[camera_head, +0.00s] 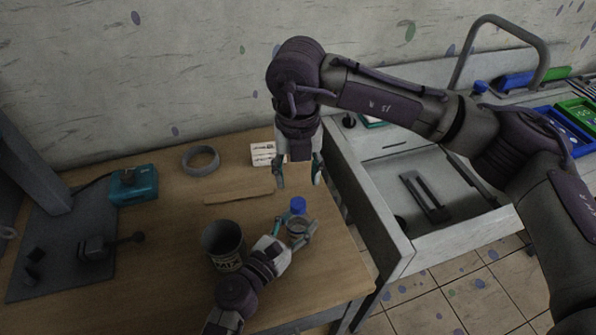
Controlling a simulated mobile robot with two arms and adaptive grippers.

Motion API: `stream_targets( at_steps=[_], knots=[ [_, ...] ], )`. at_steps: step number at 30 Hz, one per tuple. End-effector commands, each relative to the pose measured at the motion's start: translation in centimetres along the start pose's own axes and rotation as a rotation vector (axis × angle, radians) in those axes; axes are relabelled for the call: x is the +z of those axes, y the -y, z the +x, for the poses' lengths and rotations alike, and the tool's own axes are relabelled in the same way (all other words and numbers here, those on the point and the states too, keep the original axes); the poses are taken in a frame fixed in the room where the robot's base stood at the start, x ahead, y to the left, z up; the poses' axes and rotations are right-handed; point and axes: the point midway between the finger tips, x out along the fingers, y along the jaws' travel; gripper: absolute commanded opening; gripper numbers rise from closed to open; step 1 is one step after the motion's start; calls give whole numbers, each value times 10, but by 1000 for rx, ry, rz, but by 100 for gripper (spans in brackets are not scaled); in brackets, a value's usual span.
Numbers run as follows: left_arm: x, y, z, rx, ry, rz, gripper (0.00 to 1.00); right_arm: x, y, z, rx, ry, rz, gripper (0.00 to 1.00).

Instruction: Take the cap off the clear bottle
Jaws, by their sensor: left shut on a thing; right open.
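The clear bottle (297,228) stands near the right edge of the wooden table, with its blue cap (298,205) on top. My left gripper (294,233) comes in from the lower left and is shut around the bottle's body, hiding part of it. My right gripper (298,176) points down from above, behind the bottle in the picture. It is open and empty, with its fingertips apart from the cap.
A dark can (223,246) stands close to my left gripper. A grey ring (201,160), a white card (263,153), a wooden strip (238,197) and a teal device (134,185) are on the table. A sink counter (400,250) stands to the right.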

Motion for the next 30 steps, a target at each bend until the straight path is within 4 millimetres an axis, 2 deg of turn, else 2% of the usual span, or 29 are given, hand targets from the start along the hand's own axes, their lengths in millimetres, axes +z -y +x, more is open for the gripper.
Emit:
stream_targets(
  at_steps=[9,15,18,23,26,30],
  knots=[
    [1,0,0,0,1,0,0,0,0,0,0,-1,758,54],
    [1,0,0,0,1,0,0,0,0,0,0,-2,1144,54],
    [1,0,0,0,1,0,0,0,0,0,-1,-2,1268,54],
    [1,0,0,0,1,0,0,0,0,2,-2,-2,1365,54],
    [1,0,0,0,1,0,0,0,0,10,-3,-3,1379,54],
    [1,0,0,0,1,0,0,-1,1,31,-4,-4,1379,54]
  ],
)
